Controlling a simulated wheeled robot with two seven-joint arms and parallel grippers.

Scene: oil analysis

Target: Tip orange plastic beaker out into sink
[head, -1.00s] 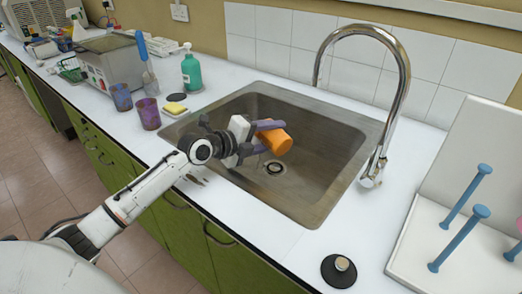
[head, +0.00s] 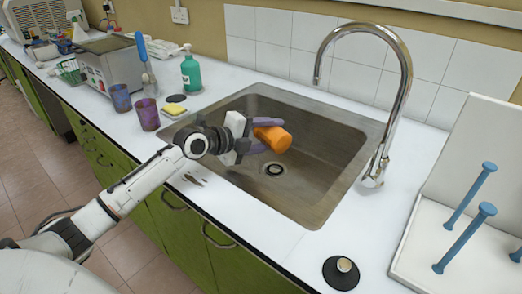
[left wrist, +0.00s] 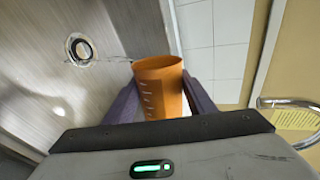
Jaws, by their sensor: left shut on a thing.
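My left gripper (head: 262,135) is shut on the orange plastic beaker (head: 276,139) and holds it above the sink (head: 312,188). In the head view the beaker is tilted well over, lying nearly on its side. In the left wrist view the beaker (left wrist: 160,85) sits between the two purple fingers, with pale scale marks on its side. The sink's drain (head: 274,169) lies below and near the beaker; it also shows in the left wrist view (left wrist: 80,49). I cannot tell whether any liquid is in the beaker. My right gripper is not in view.
A chrome tap (head: 400,90) arches over the right of the sink. A rack with blue pegs (head: 470,215) is at right.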

